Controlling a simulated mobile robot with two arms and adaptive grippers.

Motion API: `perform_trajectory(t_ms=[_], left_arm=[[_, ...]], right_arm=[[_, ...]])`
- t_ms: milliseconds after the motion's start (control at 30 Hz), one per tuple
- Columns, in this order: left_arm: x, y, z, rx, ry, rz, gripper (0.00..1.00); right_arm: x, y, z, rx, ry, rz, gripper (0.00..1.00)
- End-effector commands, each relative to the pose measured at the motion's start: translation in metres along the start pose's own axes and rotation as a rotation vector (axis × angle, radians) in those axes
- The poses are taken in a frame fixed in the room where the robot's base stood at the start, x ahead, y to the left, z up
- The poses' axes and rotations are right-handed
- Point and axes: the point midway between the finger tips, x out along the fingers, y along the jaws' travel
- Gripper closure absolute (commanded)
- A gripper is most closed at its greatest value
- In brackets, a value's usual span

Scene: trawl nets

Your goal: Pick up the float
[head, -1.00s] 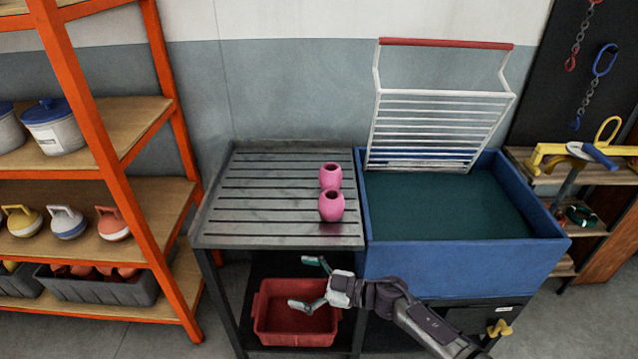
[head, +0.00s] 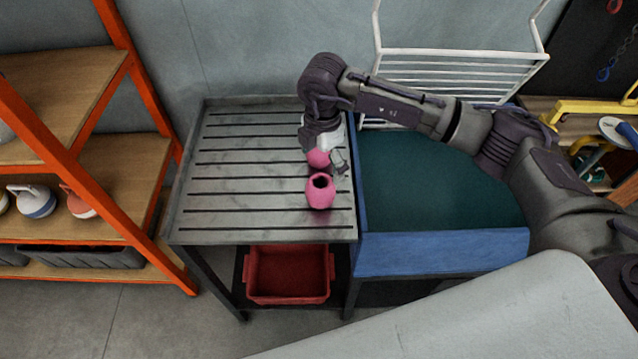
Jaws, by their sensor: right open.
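Two pink floats stand on the slatted grey metal table near its right edge. The nearer float (head: 320,192) is in full view, with a dark opening at its top. The farther float (head: 318,158) is partly hidden under my right gripper (head: 324,160). The right gripper comes down from above over the farther float, its jaws open, one finger showing on the float's right side. I cannot tell whether the fingers touch it. My left gripper is not in view.
The slatted table (head: 230,190) has free room on its left. A blue tank (head: 440,252) with a white rack (head: 450,70) adjoins it on the right. A red bin (head: 288,274) sits on the shelf below. An orange shelf unit (head: 150,110) stands at the left.

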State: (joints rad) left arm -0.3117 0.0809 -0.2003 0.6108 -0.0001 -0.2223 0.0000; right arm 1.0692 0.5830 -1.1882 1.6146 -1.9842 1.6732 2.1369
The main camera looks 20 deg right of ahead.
Motion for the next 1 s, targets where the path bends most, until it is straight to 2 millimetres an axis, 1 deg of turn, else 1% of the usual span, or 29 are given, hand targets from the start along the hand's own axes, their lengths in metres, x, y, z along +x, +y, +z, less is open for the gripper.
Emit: perform_trajectory(t_ms=[33,200,367,467,567,600,700,800,1000], left_arm=[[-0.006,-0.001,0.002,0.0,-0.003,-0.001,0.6],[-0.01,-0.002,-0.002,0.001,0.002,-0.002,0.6],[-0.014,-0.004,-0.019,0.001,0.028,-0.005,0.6],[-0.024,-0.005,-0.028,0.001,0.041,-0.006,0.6],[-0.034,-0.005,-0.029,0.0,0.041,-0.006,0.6],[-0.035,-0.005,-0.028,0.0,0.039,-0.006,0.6],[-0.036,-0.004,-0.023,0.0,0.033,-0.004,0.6],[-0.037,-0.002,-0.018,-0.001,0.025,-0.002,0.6],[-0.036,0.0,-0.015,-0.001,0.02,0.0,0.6]], right_arm=[[0.008,-0.001,-0.001,0.0,0.002,-0.004,0.0],[0.033,0.0,-0.001,0.0,0.003,-0.001,0.0],[0.043,-0.001,-0.001,-0.001,0.003,0.0,0.0],[0.052,-0.003,-0.004,-0.002,0.004,-0.003,0.0],[0.068,-0.005,-0.007,-0.003,0.004,-0.004,0.0],[0.075,-0.005,-0.007,-0.001,0.004,-0.003,0.0],[0.087,-0.004,-0.007,-0.001,0.003,-0.001,0.0],[0.093,-0.004,-0.007,-0.002,0.004,0.001,0.0],[0.094,-0.003,-0.007,-0.002,0.004,0.001,0.0]])
